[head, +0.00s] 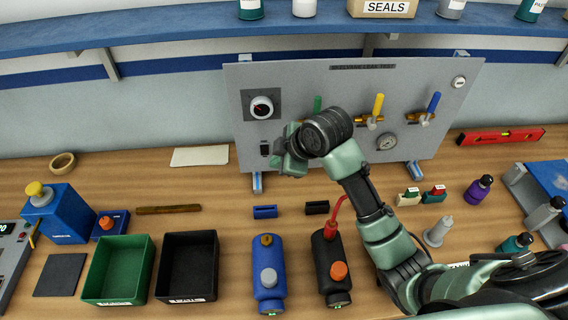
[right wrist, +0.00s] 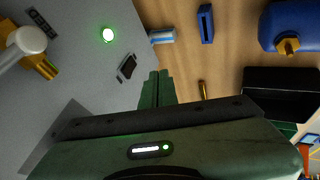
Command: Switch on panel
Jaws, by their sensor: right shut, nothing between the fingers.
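The grey panel (head: 345,78) stands upright at the back of the bench. A small black switch (head: 265,148) is on its lower left, below a round black knob (head: 262,107). In the right wrist view the switch (right wrist: 127,67) is on the panel face, near a round lamp (right wrist: 108,35) that glows green. My right gripper (head: 284,162) is at the panel's lower left, just right of the switch. Its green fingers (right wrist: 157,76) are together and empty, close to the switch; contact cannot be told. The arm hides part of the panel. My left gripper does not show.
The panel carries valves with green, yellow (head: 378,104) and blue (head: 434,101) handles and a gauge (head: 387,141). Bench around the tape roll (head: 62,163) is fairly clear.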

